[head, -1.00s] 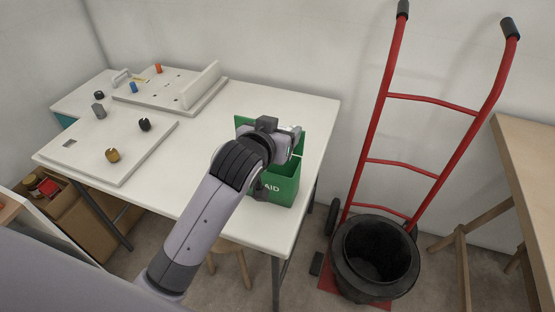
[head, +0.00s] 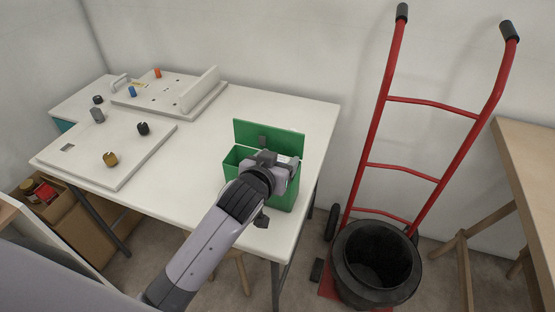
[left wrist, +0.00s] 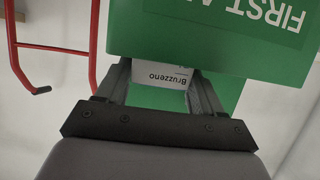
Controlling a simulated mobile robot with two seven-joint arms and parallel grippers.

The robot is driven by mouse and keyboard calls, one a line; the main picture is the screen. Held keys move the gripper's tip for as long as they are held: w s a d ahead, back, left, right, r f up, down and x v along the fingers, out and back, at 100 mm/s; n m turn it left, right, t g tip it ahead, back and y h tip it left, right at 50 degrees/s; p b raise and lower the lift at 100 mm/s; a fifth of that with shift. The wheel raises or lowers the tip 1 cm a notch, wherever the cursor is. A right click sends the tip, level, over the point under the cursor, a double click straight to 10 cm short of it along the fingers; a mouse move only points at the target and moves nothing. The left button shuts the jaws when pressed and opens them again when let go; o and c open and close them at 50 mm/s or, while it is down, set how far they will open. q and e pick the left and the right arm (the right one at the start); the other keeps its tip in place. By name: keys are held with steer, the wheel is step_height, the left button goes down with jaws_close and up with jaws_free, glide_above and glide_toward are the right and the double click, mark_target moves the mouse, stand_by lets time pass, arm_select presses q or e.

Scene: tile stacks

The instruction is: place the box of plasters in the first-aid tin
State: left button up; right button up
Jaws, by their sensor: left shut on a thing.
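The green first-aid tin (head: 284,196) stands at the table's front right with its lid (head: 270,136) raised at the back. My left gripper (head: 284,168) is over the right part of the tin's opening. In the left wrist view, my left gripper (left wrist: 160,84) is shut on the box of plasters (left wrist: 163,76), a white box with upside-down "Bruzzeno" lettering. The tin's lettered front wall (left wrist: 200,45) hides part of the box there, so the box reaches behind that wall. Whether it touches the tin's floor is hidden. My right gripper is out of view.
White boards with knobs (head: 110,150) lie on the left of the white table (head: 185,185). A red hand truck (head: 400,165) with a black bucket (head: 375,258) stands right of the table. The table's middle is clear.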

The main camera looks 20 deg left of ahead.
arm_select(q)
steer(key=shift+f, duration=0.45)
steer(key=o, duration=1)
